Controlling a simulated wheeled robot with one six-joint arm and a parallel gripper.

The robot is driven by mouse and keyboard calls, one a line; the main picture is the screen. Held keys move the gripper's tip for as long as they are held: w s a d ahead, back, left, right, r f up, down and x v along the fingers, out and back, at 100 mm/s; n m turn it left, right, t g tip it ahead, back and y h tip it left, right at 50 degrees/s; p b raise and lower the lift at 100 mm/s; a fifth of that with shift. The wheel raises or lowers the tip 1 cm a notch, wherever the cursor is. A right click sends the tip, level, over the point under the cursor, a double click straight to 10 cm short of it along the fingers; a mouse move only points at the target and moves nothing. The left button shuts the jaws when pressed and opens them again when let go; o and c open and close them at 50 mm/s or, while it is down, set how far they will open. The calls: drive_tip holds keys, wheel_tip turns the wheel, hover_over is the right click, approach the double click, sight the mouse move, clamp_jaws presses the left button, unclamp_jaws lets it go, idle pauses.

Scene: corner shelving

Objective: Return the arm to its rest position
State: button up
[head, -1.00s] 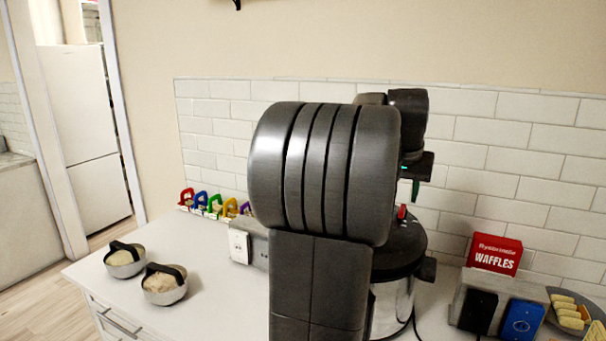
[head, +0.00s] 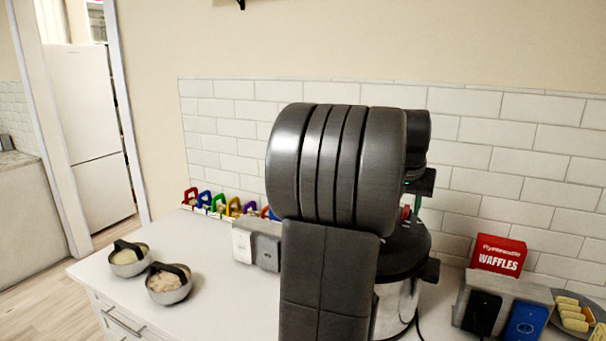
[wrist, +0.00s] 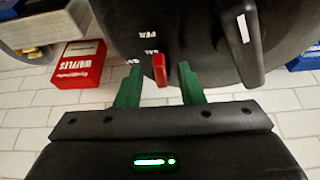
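My arm fills the middle of the head view and hides part of the counter. A black-lidded steel cooker (head: 405,250) stands on the counter behind my arm. In the wrist view its dark lid (wrist: 120,25) carries a small red lever (wrist: 159,69), which appears in line with the gap between the fingertips. I cannot tell how far the fingers are from the lid. In the head view the fingers are mostly hidden by my arm.
A red waffles box (head: 498,255) and a toaster (head: 490,300) stand to the right, beside a plate of food (head: 573,312). Two steel bowls (head: 168,284) sit at the left. Several colourful clips (head: 220,203) line the wall. A grey-white box (head: 257,246) stands by my arm.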

drive_tip(key=v, duration=1.3)
drive_tip(key=x, duration=1.4)
drive_tip(key=shift+f, duration=0.1)
drive_tip(key=shift+s+d+n+y, duration=0.15)
drive_tip(key=shift+d+n+y, duration=0.15)
drive_tip(key=shift+n, duration=0.5)
drive_tip(key=shift+d+n+t+y+b, duration=0.15)
drive_tip(key=shift+d+n+y+b, duration=0.1)
drive_tip(key=shift+n, duration=0.5)
drive_tip(key=shift+d+n+t+y+b, duration=0.15)
drive_tip(key=shift+n+y+b, duration=0.1)
drive_tip(key=shift+n, duration=0.5)
